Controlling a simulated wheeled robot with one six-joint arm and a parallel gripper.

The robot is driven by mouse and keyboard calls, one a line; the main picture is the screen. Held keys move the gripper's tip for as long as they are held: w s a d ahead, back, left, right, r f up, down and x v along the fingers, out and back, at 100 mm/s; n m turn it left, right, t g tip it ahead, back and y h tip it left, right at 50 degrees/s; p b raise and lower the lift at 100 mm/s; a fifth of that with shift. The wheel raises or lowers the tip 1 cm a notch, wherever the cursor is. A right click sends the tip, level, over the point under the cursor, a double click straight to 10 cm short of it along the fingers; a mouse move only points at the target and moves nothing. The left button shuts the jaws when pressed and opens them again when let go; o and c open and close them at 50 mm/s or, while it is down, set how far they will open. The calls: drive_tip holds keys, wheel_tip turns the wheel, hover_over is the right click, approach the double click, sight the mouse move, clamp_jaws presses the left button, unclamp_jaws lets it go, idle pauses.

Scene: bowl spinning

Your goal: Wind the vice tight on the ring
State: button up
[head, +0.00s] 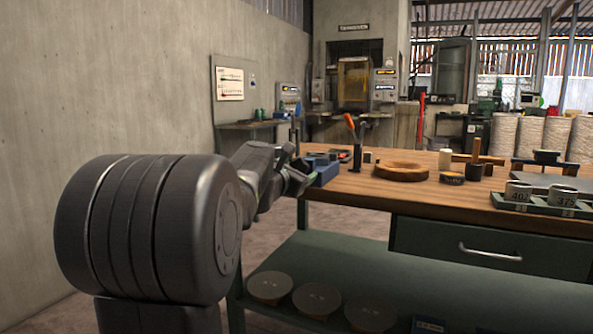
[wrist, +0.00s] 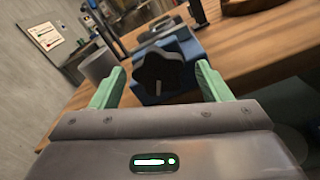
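The blue vice (head: 325,172) sits at the left edge of the wooden bench; it also shows in the wrist view (wrist: 184,46). Its black lobed knob (wrist: 163,72) faces my gripper and carries a pale mark low on its face. My gripper (wrist: 161,82) is open, with one green finger to each side of the knob and a small gap visible on both sides. In the head view my gripper (head: 300,175) is at the vice's left, and my arm hides part of that area. I cannot make out the ring or the jaws' grip on it.
On the wooden bench (head: 350,187) stand an orange-handled tool (head: 352,130), a round wooden piece (head: 401,171) and a tray with labelled cups (head: 545,203). A grey cylinder (wrist: 98,65) shows left of the vice in the wrist view. A concrete wall (head: 110,80) rises at left.

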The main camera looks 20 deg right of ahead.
drive_tip(key=shift+r, duration=0.1)
drive_tip(key=p+v, duration=0.1)
drive_tip(key=v, duration=1.3)
drive_tip(key=shift+w+d, duration=0.1)
drive_tip(key=b+x, duration=0.1)
drive_tip(key=x, duration=1.2)
drive_tip(key=shift+w+d, duration=0.25)
drive_tip(key=shift+d, duration=0.1)
